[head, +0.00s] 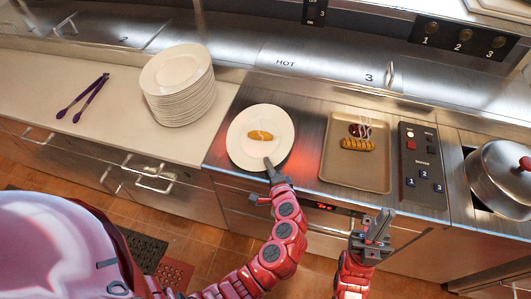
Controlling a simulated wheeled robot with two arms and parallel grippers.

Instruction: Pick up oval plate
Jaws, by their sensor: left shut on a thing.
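A white oval plate (243,152) with a golden-brown food piece (260,135) on it is at the centre, over the steel counter. My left gripper (269,164) is shut on the plate's near rim. I cannot tell whether the plate is raised off the counter. My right gripper (381,222) is in front of the counter, below the tan tray, apart from the plate. Its finger gap is too small to judge.
A stack of white plates (179,86) and purple tongs (83,98) lie to the left. A tan tray (340,179) with food, a button panel (424,170) and a lidded pot (502,178) stand to the right. Steel shelving (300,62) runs behind.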

